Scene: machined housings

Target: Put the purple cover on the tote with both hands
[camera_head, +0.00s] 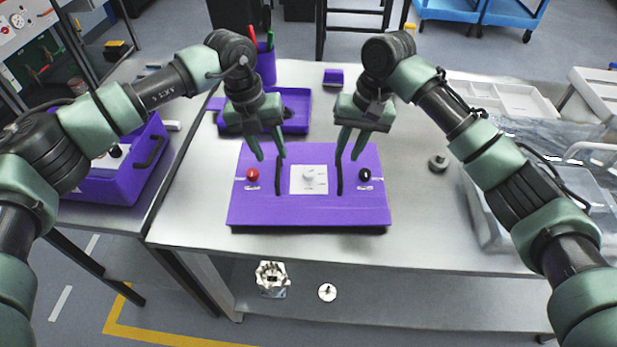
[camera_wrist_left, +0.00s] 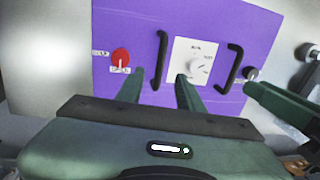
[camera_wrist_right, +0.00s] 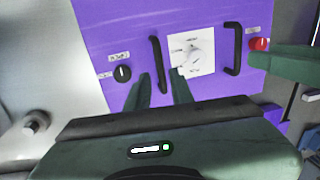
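The purple cover (camera_head: 305,212) lies flat at the middle of the table. It has two upright black handles, a red button, a white dial plate and a black knob. My left gripper (camera_head: 268,157) is open above its left handle (camera_wrist_left: 162,60); the handle appears between the fingers in the left wrist view. My right gripper (camera_head: 350,158) is open above the right handle (camera_wrist_right: 156,64), which likewise appears between its fingers. Neither gripper visibly grips a handle. I cannot tell which container is the tote, or whether one is under the cover.
A purple box (camera_head: 110,185) with a black handle stands at the left. A purple tray (camera_head: 297,125) lies behind the cover. Translucent bins (camera_head: 482,225) fill the right side. A small grey cylinder (camera_head: 438,163) stands right of the cover. The table in front is clear.

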